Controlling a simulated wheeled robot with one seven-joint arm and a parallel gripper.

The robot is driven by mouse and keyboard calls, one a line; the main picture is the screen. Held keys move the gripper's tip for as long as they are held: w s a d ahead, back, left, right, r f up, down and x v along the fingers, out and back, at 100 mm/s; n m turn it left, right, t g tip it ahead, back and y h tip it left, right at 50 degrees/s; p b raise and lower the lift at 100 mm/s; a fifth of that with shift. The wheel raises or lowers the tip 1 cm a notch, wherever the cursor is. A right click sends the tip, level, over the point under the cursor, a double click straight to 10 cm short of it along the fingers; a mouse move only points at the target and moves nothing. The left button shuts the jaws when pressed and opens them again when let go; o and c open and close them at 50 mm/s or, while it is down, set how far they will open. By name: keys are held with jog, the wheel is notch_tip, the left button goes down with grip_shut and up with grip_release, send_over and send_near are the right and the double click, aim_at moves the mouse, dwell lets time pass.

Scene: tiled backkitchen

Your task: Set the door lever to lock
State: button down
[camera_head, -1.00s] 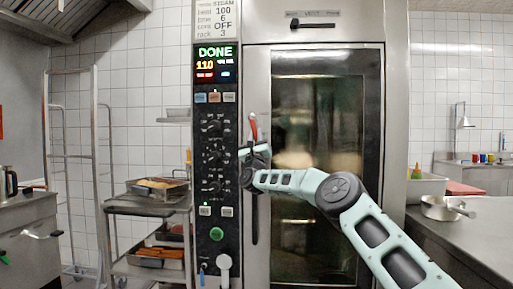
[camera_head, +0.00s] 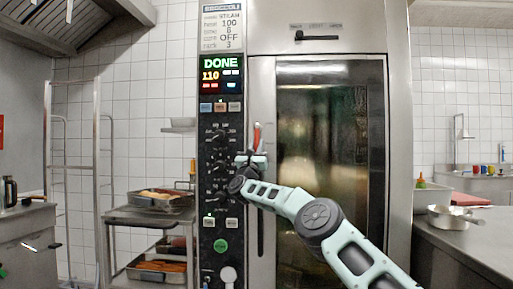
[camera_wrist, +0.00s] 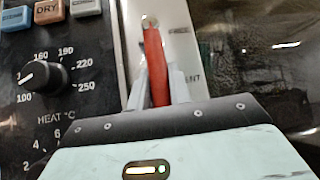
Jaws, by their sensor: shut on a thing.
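The red door lever (camera_head: 257,137) sits on the steel strip between the oven's control panel and its door. In the wrist view the lever (camera_wrist: 156,62) stands nearly upright, with a round pivot at its top end. My gripper (camera_head: 255,157) is at the lever's lower part. In the wrist view the fingers of my gripper (camera_wrist: 159,82) are on both sides of the lever and shut on it. The word FREE and a partly hidden label ending in NT show to the lever's right. The lever's lower end is hidden by my gripper.
The black control panel (camera_head: 221,180) with knobs and a DONE display is left of the lever. The glass oven door (camera_head: 330,130) is right of it and looks shut. A trolley with trays (camera_head: 150,212) stands left; a counter (camera_head: 470,245) with a pan stands right.

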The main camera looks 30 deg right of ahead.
jog(key=c, duration=1.3)
grip_release()
jog(key=b+v, duration=0.5)
jog(key=v, duration=1.2)
jog(key=shift+a+f, duration=0.2)
